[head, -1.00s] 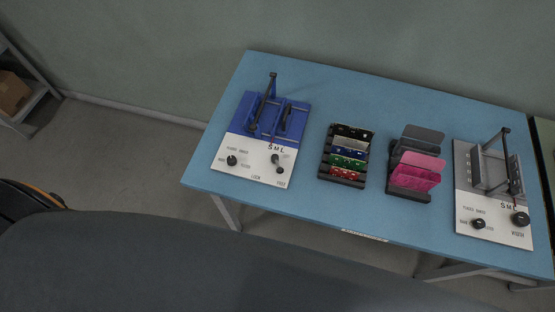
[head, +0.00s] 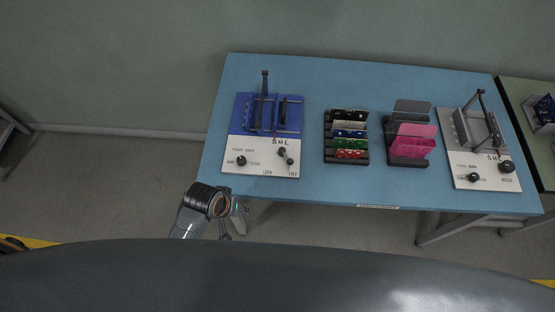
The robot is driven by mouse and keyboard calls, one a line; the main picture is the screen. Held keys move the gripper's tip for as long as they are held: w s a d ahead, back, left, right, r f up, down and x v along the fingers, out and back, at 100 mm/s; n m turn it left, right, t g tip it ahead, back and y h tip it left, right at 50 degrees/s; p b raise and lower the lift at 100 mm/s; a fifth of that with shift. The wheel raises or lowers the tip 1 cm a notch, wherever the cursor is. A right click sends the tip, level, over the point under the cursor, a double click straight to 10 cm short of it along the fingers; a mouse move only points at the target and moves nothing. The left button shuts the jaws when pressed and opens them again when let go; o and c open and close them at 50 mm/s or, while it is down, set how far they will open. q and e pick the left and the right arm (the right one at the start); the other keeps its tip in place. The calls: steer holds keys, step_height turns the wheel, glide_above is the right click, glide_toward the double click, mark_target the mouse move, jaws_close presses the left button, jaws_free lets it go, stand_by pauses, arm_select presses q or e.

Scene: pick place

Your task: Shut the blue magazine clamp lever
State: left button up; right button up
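The blue magazine clamp (head: 243,105) is mounted on a white panel (head: 240,152) at the left of the table. Its dark lever (head: 264,88) stands up above the blue body. The panel has two black knobs and S M L lettering. Part of my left arm (head: 207,200) shows below the panel, in front of the table's near edge and apart from the clamp. My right gripper is not in view.
On the blue table (head: 310,185) are a rack of coloured boards (head: 350,142), a rack with pink and grey plates (head: 411,148), and a grey clamp (head: 465,128) on a white panel with its lever up. Another table (head: 530,160) stands at the right.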

arm_select(q)
steer(key=w+d+r+h, duration=0.1)
steer(key=w+d+r, duration=0.1)
steer(key=r, duration=0.3)
steer(key=w+d+r, duration=0.2)
steer(key=d+r, duration=0.1)
steer(key=r, duration=0.1)
steer(key=n+g, duration=0.2)
steer(key=n, duration=0.3)
glide_toward(290, 161)
steer(key=shift+y, duration=0.3)
steer(key=f, duration=0.3)
steer(key=d+f+p, duration=0.1)
steer(key=f, duration=0.2)
steer(key=d+f, duration=0.1)
steer(key=f, duration=0.1)
steer(key=shift+w+f, duration=0.35)
steer(key=shift+f, duration=0.05)
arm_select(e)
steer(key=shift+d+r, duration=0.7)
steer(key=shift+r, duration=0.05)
arm_select(q)
steer(key=shift+c, duration=0.3)
steer(key=shift+p, duration=0.3)
jaws_close()
